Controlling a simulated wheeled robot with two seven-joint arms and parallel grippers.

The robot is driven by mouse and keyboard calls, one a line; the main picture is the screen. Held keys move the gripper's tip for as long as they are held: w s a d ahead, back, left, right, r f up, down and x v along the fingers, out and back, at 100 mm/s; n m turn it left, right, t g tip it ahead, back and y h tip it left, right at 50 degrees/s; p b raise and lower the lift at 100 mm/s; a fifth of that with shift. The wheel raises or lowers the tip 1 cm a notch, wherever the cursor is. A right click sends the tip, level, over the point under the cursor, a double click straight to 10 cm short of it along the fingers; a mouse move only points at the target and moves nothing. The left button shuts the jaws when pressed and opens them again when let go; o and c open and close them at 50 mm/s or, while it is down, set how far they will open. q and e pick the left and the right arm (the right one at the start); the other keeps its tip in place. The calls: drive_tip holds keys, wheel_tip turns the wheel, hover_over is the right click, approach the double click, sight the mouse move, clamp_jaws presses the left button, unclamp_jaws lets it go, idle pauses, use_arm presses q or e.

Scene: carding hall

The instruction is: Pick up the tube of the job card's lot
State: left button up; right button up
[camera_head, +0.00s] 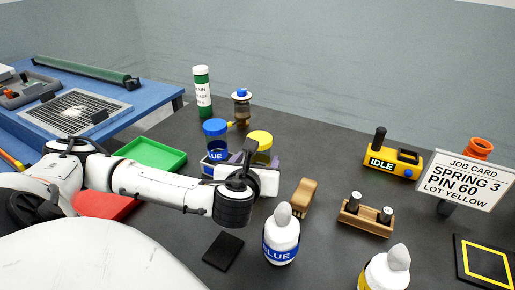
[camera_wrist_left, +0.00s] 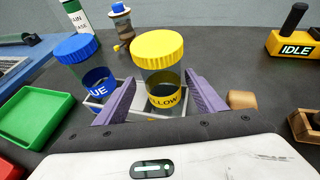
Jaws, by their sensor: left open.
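The job card (camera_head: 467,180) reads SPRING 3, PIN 60, LOT YELLOW. A clear tube with a yellow cap (camera_head: 260,138) stands in a pale rack; its YELLOW label shows in the left wrist view (camera_wrist_left: 163,98). A blue-capped tube (camera_head: 215,130) labelled BLUE stands to its left in the same rack. My left gripper (camera_wrist_left: 161,88) is open, its purple fingers to either side of the yellow-capped tube's lower part; no contact is clear. In the head view my left gripper (camera_head: 268,164) partly hides this tube and the rack. My right gripper is out of view.
A BLUE bottle (camera_head: 281,243) and a yellow-labelled bottle (camera_head: 385,272) stand in front. A brush (camera_head: 304,197), wooden holder (camera_head: 365,217) and yellow IDLE device (camera_head: 392,160) are to the right. A green tray (camera_head: 150,156) lies left; a dark bottle (camera_head: 241,108) stands behind.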

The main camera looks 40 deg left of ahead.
use_arm(q)
drive_tip(key=x, duration=0.5)
drive_tip(key=shift+w+f, duration=0.15)
drive_tip(key=shift+w, duration=0.15)
drive_tip(key=shift+d, duration=0.1)
drive_tip(key=shift+c, duration=0.2)
drive_tip(key=c, duration=1.1)
